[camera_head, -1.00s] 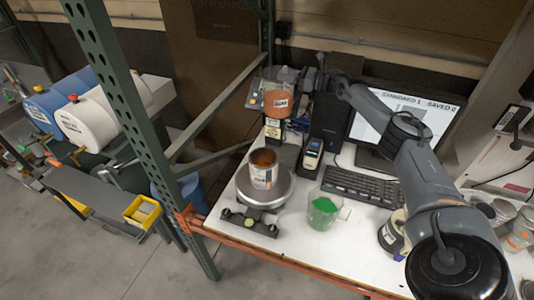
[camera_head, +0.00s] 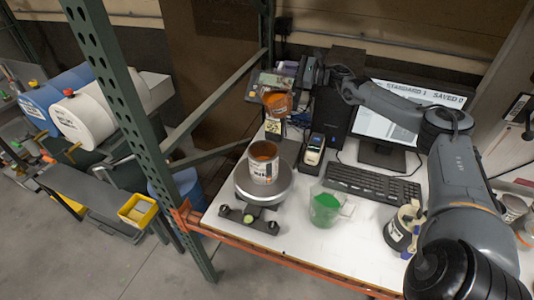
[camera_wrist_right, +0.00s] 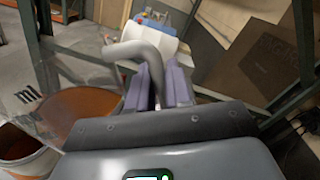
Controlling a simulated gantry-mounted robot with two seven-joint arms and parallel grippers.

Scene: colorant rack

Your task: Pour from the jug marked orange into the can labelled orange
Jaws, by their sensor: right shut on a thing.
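A clear jug with orange liquid (camera_head: 277,103) is held in the air behind the can, tilted, and no stream shows below it. My right gripper (camera_head: 312,72) is shut on its handle; the right wrist view shows the grey handle (camera_wrist_right: 150,50) between the two finger pads. The jug's clear wall and orange contents (camera_wrist_right: 80,112) fill the left of that view. The can (camera_head: 262,174) stands upright on the round scale (camera_head: 245,190), with orange contents and a label too small to read surely. Its rim area (camera_wrist_right: 22,152) shows lower left in the wrist view. My left gripper is not in view.
A clear jug with green liquid (camera_head: 325,208) stands right of the scale. A keyboard (camera_head: 372,184), monitor (camera_head: 392,118) and small labelled device (camera_head: 314,150) are behind. A dark container (camera_head: 402,229) stands at right. A green rack post (camera_head: 140,125) rises at left.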

